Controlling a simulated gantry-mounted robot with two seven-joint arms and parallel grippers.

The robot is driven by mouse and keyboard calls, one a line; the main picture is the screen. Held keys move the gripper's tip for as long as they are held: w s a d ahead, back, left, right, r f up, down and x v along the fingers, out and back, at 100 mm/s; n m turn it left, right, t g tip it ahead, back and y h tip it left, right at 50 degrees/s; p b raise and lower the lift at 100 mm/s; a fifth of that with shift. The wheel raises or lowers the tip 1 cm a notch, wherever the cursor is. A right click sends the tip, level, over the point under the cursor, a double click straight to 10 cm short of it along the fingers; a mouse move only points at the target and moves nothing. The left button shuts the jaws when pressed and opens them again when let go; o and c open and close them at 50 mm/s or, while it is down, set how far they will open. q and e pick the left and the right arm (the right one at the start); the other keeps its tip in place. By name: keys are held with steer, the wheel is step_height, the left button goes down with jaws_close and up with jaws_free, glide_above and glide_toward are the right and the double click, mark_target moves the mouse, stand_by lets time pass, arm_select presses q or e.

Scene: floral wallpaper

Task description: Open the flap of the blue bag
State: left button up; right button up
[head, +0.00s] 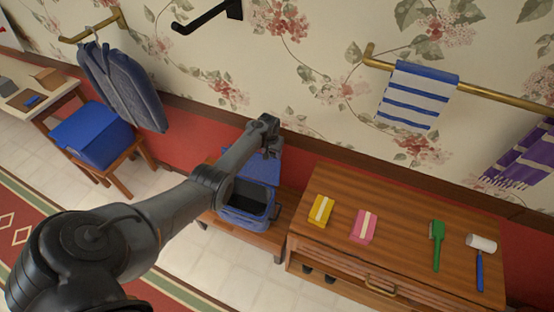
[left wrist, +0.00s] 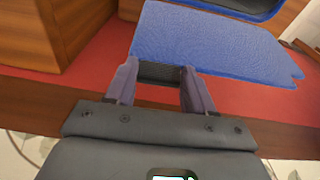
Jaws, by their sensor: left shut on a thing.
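The blue bag (head: 262,216) stands on a low wooden bench, and its dark inside shows. Its blue flap (head: 262,170) is raised and tipped back toward the wall. My left gripper (head: 272,152) is at the flap's far edge. In the left wrist view, the flap (left wrist: 215,42) spreads out in front of my left gripper (left wrist: 160,70). The fingers are shut on a dark ribbed tab (left wrist: 160,74) at the flap's edge. The bag's rim shows at the top of that view. My arm covers part of the bag's left side in the head view. My right gripper is not in view.
The red wall is just behind the flap.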

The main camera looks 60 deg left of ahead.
arm_select(q)
steer(key=shift+w+a, duration=0.2)
steer(key=shift+w, duration=0.05)
